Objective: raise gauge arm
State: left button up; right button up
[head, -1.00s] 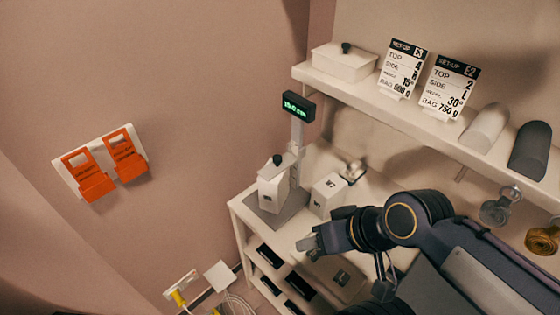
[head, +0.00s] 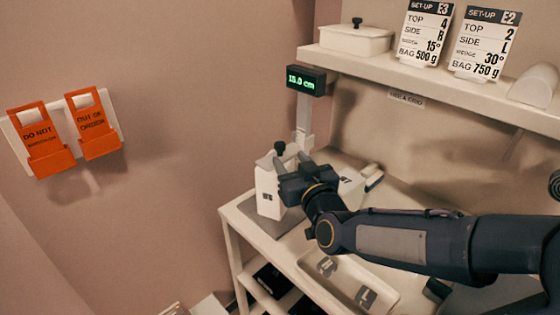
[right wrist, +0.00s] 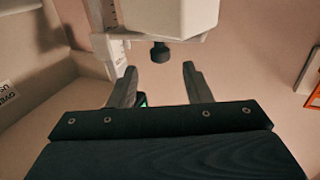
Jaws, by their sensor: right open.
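The height gauge stands at the shelf's left end, with a display (head: 306,80) reading 15.0 cm on a pale column (head: 303,118). The gauge arm (head: 292,149) is a pale piece low on the column, partly hidden by my gripper. It also shows in the right wrist view (right wrist: 140,40). A white block (head: 267,190) stands on the grey base, with a black knob (head: 279,147) above it; the knob also shows in the right wrist view (right wrist: 160,52). My right gripper (head: 287,174) is open and empty beside the block. In the right wrist view its fingertips (right wrist: 159,70) point toward the knob. My left gripper is out of view.
A second white block (head: 350,188) sits behind my right gripper. A tray (head: 330,287) with grey pieces lies in front, below my right arm. The upper shelf (head: 440,83) holds a lidded box (head: 355,40) and set-up cards (head: 425,35). Orange tags (head: 95,125) hang on the wall.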

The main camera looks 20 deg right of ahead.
aim_at(282, 149)
jog(key=w, duration=0.7)
jog(key=shift+w+d+p, duration=0.15)
jog(key=shift+d+p, duration=0.05)
jog(key=shift+p, duration=0.1)
grip_shut()
